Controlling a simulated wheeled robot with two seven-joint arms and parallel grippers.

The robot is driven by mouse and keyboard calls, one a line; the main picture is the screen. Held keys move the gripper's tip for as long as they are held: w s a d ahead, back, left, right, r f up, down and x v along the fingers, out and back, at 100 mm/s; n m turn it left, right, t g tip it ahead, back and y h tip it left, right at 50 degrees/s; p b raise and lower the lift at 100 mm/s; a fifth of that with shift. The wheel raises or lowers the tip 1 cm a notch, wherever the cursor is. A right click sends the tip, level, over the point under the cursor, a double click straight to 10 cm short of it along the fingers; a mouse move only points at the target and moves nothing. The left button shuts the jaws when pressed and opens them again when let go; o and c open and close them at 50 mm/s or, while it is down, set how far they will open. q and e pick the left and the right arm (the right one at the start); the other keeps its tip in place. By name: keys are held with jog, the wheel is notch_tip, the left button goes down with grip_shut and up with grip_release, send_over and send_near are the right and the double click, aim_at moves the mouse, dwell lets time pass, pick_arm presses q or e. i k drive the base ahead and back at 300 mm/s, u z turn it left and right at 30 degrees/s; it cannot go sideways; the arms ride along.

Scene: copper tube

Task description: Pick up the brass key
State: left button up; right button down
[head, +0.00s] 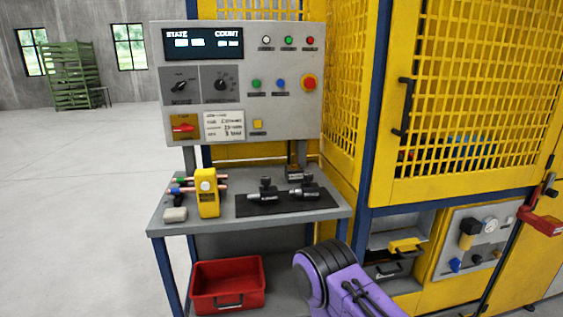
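I cannot pick out a brass key anywhere in the head view; it may be hidden or too small to tell. The grey workbench (226,222) stands in front of a grey control panel (245,60). A brass-coloured plate with a red rotary switch (184,128) is at the panel's lower left, but no key is clear there. A purple and black arm link of mine (335,283) comes in at the bottom, right of centre. Neither of my grippers shows.
On the bench are a yellow handheld device (208,193), a white block (174,214), copper tubes and a black mat (255,209) with dark tools. A red bin (228,286) is below. A yellow mesh cage (480,90) blocks the right; open floor (80,190) lies left.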

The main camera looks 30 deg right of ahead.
aim_at(294, 157)
jog(key=i, duration=0.3)
jog(key=z, duration=1.05)
